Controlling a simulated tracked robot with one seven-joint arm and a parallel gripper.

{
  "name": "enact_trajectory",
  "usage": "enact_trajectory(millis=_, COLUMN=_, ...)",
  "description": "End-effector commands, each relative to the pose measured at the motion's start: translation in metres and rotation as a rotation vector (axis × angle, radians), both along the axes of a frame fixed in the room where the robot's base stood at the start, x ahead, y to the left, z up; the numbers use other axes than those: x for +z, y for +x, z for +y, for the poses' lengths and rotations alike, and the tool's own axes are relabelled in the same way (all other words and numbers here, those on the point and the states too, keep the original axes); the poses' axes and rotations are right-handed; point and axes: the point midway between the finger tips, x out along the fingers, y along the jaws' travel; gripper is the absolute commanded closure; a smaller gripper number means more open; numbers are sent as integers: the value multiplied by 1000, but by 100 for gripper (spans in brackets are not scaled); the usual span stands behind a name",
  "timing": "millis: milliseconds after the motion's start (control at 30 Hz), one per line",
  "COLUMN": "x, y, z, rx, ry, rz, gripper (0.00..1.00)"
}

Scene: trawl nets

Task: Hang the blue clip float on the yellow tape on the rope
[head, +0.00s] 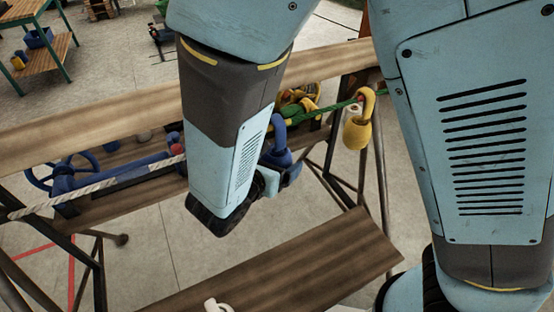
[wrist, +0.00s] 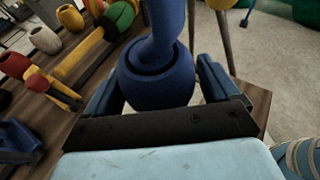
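The blue clip float (head: 276,156) is off the bench beside the rope, with its hook upward; it fills the middle of the wrist view (wrist: 155,85). My gripper (wrist: 160,95) has a finger on each side of the float's round body and is shut on it. In the head view my arm mostly hides the gripper. The rope is whitish at left (head: 110,181) and green at right (head: 335,108). I cannot tell whether the hook touches the rope.
A yellow float (head: 357,132) hangs on the green rope at right. A long wooden beam (head: 90,112) runs behind the rope, and a wooden plank (head: 300,265) lies in front, lower down. Dark metal trestle legs (head: 380,185) stand at right. Several coloured floats crowd the wrist view's left side.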

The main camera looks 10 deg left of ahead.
Motion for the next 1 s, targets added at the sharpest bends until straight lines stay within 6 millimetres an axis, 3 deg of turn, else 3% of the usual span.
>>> enact_trajectory(millis=100, x=0, y=0, z=0, rx=0, ry=0, rz=0, gripper=0)
enact_trajectory(millis=467, x=3, y=-7, z=3, rx=3, ry=1, rz=1, gripper=0)
enact_trajectory(millis=1000, x=39, y=-92, z=31, rx=4, ry=2, rz=1, gripper=0)
